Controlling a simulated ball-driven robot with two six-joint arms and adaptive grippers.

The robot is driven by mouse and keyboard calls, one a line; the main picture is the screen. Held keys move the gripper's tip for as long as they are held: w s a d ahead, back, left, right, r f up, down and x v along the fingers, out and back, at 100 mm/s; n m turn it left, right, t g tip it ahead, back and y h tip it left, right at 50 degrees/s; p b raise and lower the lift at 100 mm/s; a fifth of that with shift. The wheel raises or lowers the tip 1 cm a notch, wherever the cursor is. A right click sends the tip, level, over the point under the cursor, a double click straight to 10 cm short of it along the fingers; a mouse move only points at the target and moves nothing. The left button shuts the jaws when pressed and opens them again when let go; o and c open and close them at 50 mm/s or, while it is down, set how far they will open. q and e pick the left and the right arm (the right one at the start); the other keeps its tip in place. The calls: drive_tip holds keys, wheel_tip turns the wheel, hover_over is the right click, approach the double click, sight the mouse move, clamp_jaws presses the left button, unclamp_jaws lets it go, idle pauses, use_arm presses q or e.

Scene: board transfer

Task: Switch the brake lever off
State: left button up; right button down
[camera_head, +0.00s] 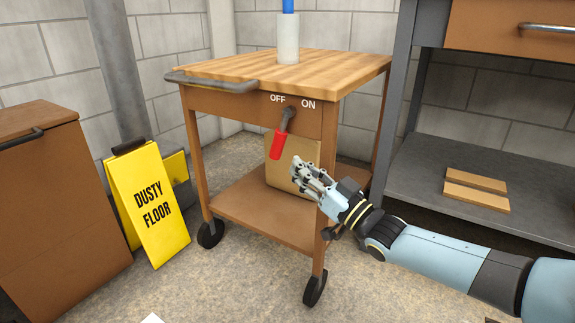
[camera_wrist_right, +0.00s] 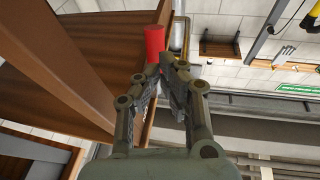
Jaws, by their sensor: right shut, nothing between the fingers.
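The brake lever (camera_head: 277,145) is on the cart's front, with a grey stem and a red grip. It slants from its pivot down and to the left, below the OFF and ON labels. My right gripper (camera_head: 296,164) is shut and empty, just right of and below the red grip in the head view. In the right wrist view the red grip (camera_wrist_right: 155,43) stands just beyond the fingertips (camera_wrist_right: 167,62); I cannot tell if they touch. My left gripper is not in view.
The wheeled cart (camera_head: 250,215) has a wooden top with a white cylinder (camera_head: 288,42) and a cardboard box (camera_head: 308,158) on its lower shelf. A yellow floor sign (camera_head: 150,205) stands left. Two boards (camera_head: 476,190) lie on a grey shelf (camera_head: 425,180) at right.

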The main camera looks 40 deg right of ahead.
sight(275, 153)
drive_tip(key=b+x, duration=0.1)
drive_tip(key=x, duration=0.2)
drive_tip(key=shift+w, duration=0.1)
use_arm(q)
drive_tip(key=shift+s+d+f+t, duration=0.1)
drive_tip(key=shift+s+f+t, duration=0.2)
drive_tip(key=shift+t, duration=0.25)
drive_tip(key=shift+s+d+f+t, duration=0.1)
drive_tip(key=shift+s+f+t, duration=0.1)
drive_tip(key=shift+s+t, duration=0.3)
use_arm(e)
drive_tip(key=shift+w+a+r, duration=0.15)
drive_tip(key=shift+w+r, duration=0.05)
drive_tip(key=shift+w, duration=0.3)
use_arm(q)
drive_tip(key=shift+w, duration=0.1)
use_arm(e)
drive_tip(key=shift+f+x, duration=0.2)
drive_tip(key=shift+x, duration=0.85)
drive_tip(key=shift+w+a+f, duration=0.1)
drive_tip(key=shift+w+a, duration=0.1)
drive_tip(key=shift+a, duration=0.05)
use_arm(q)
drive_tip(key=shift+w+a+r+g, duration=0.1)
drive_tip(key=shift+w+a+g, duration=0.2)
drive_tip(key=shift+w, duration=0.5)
